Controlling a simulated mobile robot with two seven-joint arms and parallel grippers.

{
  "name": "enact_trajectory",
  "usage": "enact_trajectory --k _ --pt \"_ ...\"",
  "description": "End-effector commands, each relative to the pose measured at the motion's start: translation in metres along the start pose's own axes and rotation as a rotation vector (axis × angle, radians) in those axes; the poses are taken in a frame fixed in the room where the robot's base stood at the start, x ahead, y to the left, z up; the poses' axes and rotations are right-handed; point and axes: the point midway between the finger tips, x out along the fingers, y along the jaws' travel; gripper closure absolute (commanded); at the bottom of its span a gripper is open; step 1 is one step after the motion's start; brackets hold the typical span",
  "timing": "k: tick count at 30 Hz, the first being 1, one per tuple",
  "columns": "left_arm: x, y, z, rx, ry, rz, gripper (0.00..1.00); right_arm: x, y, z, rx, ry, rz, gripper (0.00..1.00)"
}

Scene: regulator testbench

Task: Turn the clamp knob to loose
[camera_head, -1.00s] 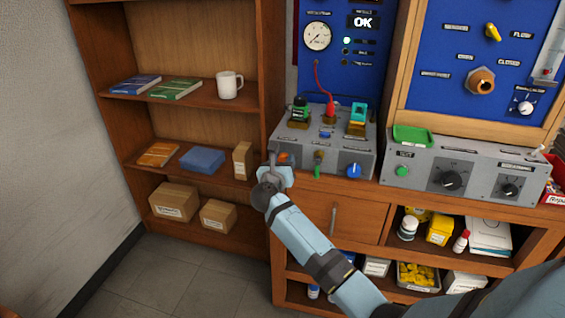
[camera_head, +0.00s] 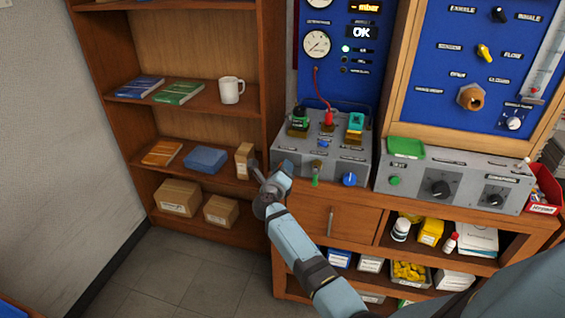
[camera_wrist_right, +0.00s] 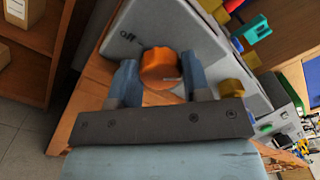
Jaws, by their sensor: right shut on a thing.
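My right gripper (camera_head: 271,176) is at the front left corner of the grey clamp box (camera_head: 335,162). In the right wrist view, its fingers (camera_wrist_right: 161,82) are shut on the sides of an orange knob (camera_wrist_right: 160,66) on the box's front face. A label reading "off" is beside this knob. In the head view the gripper hides the orange knob. I cannot read which knob is the clamp knob. My left gripper is out of view.
Green, red and teal fittings stand on the box. A wooden shelf (camera_head: 192,104) with books and a white mug (camera_head: 230,90) stands left of the arm.

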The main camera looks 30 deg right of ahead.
Motion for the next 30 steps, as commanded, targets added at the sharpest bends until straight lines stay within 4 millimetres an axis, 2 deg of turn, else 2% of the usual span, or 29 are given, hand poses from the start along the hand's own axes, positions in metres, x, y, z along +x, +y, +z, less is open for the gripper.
enact_trajectory --k 1,14,30 --pt "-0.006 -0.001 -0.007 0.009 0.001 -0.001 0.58 0.0 -0.004 0.003 -0.046 0.003 0.002 0.8" --pt "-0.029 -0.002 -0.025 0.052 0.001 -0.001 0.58 0.0 -0.002 0.003 -0.454 0.001 0.002 0.8" --pt "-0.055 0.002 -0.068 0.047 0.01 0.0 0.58 0.0 0.0 0.002 -0.966 0.001 0.002 0.8"
